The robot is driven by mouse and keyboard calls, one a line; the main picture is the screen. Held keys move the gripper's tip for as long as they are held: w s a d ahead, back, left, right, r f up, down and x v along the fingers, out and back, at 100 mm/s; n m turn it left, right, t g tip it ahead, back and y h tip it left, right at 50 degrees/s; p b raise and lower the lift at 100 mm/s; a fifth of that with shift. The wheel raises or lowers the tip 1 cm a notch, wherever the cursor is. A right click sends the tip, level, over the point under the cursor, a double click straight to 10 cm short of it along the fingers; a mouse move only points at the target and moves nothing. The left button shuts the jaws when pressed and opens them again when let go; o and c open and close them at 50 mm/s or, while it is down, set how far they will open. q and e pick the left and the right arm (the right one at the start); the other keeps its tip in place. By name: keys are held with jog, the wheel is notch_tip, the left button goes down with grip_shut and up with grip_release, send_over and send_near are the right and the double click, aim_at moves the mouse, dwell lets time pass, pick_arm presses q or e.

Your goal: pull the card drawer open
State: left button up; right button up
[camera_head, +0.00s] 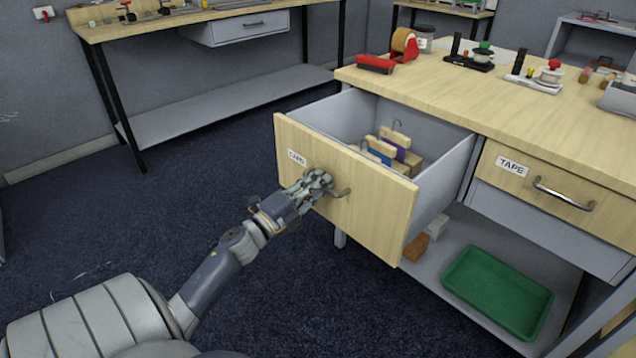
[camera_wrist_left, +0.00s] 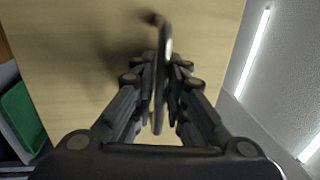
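The card drawer (camera_head: 345,185) has a light wood front with a CARD label, and it stands pulled well out from the bench. Its grey inside shows, with several coloured cards and wooden blocks (camera_head: 392,152) in it. My left gripper (camera_head: 325,184) is at the drawer's metal handle (camera_head: 342,193), in front of the wood. In the left wrist view the fingers (camera_wrist_left: 162,85) are closed in on both sides of the handle bar (camera_wrist_left: 162,70), which runs between them. The wood front fills most of that view. My right gripper is in neither view.
The TAPE drawer (camera_head: 540,185) beside it is shut. A green tray (camera_head: 498,290) and brown blocks (camera_head: 416,246) lie on the shelf below. The bench top holds a red tape dispenser (camera_head: 404,45) and other tools. Dark carpet around my arm is clear.

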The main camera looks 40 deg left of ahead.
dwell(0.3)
pick_arm(q)
jog(key=v, duration=1.2)
dwell(0.3)
